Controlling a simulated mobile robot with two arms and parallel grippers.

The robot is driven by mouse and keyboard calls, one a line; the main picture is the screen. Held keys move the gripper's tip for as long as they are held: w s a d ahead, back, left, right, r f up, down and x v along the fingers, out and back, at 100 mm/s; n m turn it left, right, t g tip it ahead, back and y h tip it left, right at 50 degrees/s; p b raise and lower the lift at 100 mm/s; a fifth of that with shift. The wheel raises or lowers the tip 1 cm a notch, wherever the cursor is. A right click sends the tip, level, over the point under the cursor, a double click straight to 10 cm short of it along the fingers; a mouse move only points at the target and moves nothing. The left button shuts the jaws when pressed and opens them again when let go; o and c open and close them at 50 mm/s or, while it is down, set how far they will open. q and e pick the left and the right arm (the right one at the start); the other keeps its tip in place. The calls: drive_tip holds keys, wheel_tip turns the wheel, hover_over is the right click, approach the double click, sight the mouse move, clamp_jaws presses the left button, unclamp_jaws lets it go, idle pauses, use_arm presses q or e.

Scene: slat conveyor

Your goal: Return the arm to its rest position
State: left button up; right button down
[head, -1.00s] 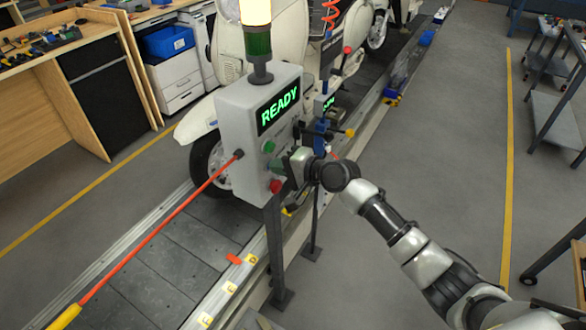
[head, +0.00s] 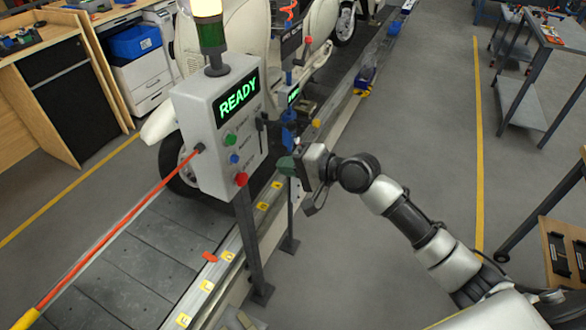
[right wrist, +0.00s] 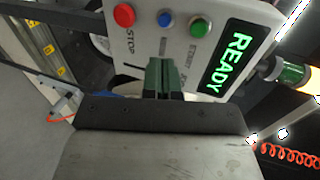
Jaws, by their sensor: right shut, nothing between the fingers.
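My right gripper (head: 287,165) is in front of the control box, just right of its panel in the head view. In the right wrist view its green fingers (right wrist: 163,76) are together, with nothing between them. The grey control box (head: 207,112) stands on posts and has a lit READY display (head: 238,97). It carries a green button (head: 230,139), a blue button (head: 234,158) and a red button (head: 241,179). In the right wrist view the red stop button (right wrist: 124,15) is left of the fingers. My left gripper is not in view.
A slat conveyor (head: 130,262) with cream scooters (head: 160,122) runs behind the box. An orange-red bar (head: 118,232) slants from the box to the lower left. A lamp (head: 211,32) tops the box. The floor (head: 420,130) at the right is open, with a cart (head: 525,95) beyond.

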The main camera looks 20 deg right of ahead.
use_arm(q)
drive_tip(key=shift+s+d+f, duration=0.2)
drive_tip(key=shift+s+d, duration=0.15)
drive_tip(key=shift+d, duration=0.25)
use_arm(e)
drive_tip(key=shift+s+d+r, duration=0.2)
drive_tip(key=shift+s+d, duration=0.2)
drive_tip(key=shift+s, duration=0.05)
drive_tip(key=shift+d, duration=0.1)
